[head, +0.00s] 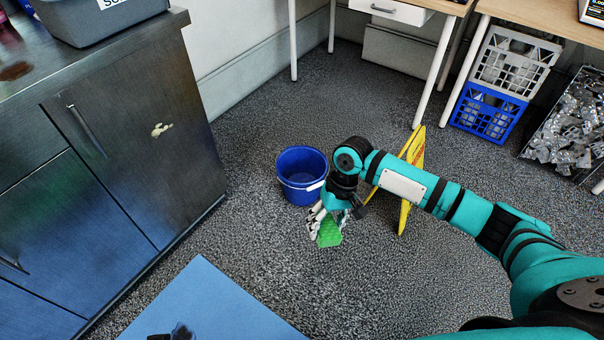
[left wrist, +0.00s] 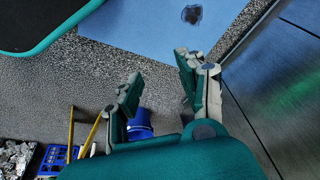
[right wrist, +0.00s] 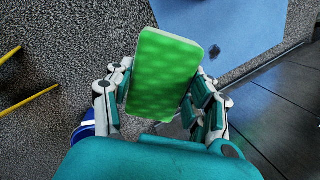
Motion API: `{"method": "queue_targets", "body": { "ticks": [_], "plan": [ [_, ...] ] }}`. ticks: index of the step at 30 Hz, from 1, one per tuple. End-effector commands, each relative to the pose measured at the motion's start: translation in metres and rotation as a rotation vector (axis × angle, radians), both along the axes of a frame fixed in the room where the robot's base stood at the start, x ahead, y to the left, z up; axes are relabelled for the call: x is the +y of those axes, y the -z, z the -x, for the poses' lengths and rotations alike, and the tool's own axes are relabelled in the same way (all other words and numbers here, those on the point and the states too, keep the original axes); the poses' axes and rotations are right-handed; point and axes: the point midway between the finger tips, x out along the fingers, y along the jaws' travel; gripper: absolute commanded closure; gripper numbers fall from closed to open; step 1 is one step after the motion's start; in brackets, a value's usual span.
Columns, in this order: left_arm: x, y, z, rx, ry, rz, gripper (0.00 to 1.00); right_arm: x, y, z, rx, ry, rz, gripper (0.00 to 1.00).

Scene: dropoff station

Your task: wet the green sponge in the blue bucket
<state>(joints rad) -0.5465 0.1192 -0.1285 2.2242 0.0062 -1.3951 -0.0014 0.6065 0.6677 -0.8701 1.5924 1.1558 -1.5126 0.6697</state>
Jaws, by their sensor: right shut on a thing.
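The green sponge (head: 330,234) is in my right gripper (head: 321,216), above the carpet in front of the blue bucket and slightly to its right. In the right wrist view the sponge (right wrist: 165,72) stands between the fingers of the shut right gripper (right wrist: 163,88). The blue bucket (head: 299,190) stands upright on the floor; its inside is partly visible, but I cannot tell the water level. The bucket (left wrist: 140,120) also shows partly behind a finger in the left wrist view. My left gripper (left wrist: 155,80) is open and empty.
A yellow floor sign (head: 414,155) stands right of the bucket, behind my right arm. A dark cabinet (head: 150,130) is at left, with a blue mat (head: 205,300) on the floor before it. Crates (head: 487,112) and desks stand at back right. Carpet around the bucket is open.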

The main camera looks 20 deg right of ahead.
Motion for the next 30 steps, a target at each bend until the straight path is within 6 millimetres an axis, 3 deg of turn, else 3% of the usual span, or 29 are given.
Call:
{"method": "queue_targets", "body": {
  "ticks": [20,30],
  "plan": [
    [0.005,-0.051,0.01,-0.036,-0.006,0.009,0.6,0.0,0.051,0.0,0.001,0.001,0.0,0.72],
    [0.006,-0.047,0.011,-0.038,-0.006,0.009,0.6,0.001,0.079,0.0,0.001,0.0,-0.001,0.72]
  ]
}}
